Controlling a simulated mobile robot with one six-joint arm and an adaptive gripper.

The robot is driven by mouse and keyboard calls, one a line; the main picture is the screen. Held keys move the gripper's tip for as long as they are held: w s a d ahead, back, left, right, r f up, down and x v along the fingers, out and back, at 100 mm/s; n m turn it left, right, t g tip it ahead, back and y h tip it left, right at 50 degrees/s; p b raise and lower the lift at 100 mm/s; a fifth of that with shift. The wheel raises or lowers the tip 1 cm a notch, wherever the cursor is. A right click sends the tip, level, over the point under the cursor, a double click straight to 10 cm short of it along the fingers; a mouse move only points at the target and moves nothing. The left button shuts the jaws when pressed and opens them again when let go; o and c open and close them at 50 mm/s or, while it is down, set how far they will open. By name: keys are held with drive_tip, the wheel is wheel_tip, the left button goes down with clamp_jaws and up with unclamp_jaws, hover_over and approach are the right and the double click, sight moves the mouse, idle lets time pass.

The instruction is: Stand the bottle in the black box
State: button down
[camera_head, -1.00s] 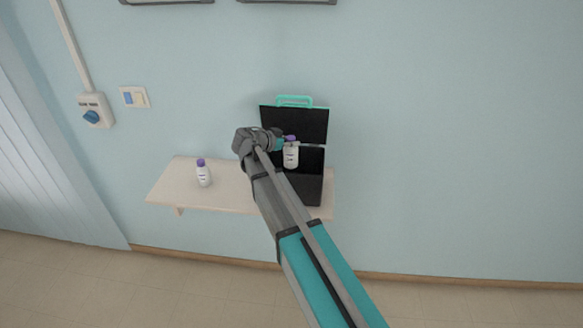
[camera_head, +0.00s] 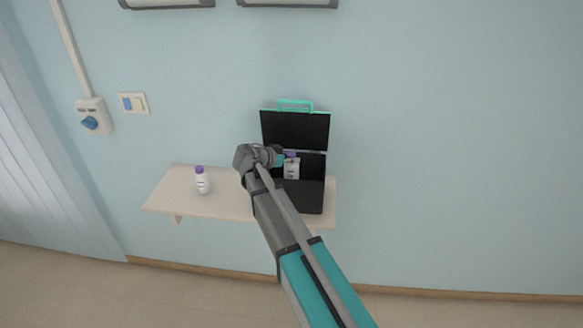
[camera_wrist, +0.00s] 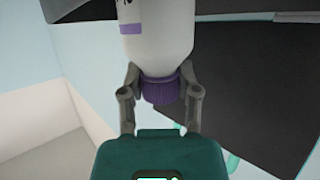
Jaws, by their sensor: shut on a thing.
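A white bottle with a purple cap (camera_head: 292,169) is at the opening of the black box (camera_head: 311,197), its lower part going down behind the front wall. My gripper (camera_wrist: 160,82) is shut on the bottle at its purple cap, which shows in the wrist view with the white body (camera_wrist: 160,40). In the head view my gripper (camera_head: 282,158) comes in from the left of the bottle. The bottle looks upright. The box lid (camera_head: 296,130) stands open at the back. Whether the bottle touches the box floor is hidden.
A second white bottle with a purple cap (camera_head: 202,182) stands on the left part of the wall shelf (camera_head: 180,203). The shelf between it and the box is mostly clear. A wall switch (camera_head: 133,104) is far off to the left.

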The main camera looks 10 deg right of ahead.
sight(286, 166)
drive_tip(key=shift+f+b, duration=1.85)
drive_tip(key=shift+f, duration=0.05)
drive_tip(key=shift+f+b, duration=0.55)
drive_tip(key=shift+f, duration=0.05)
drive_tip(key=shift+c, duration=1.6)
unclamp_jaws()
drive_tip(key=shift+r, duration=0.25)
drive_tip(key=shift+r+p, duration=0.4)
drive_tip(key=shift+p, duration=0.25)
drive_tip(key=shift+s+a+r, duration=0.1)
drive_tip(key=shift+a+r, duration=0.1)
drive_tip(key=shift+r, duration=0.05)
drive_tip(key=p+v, duration=0.4)
drive_tip(key=v, duration=0.7)
drive_tip(key=shift+s+a, duration=0.15)
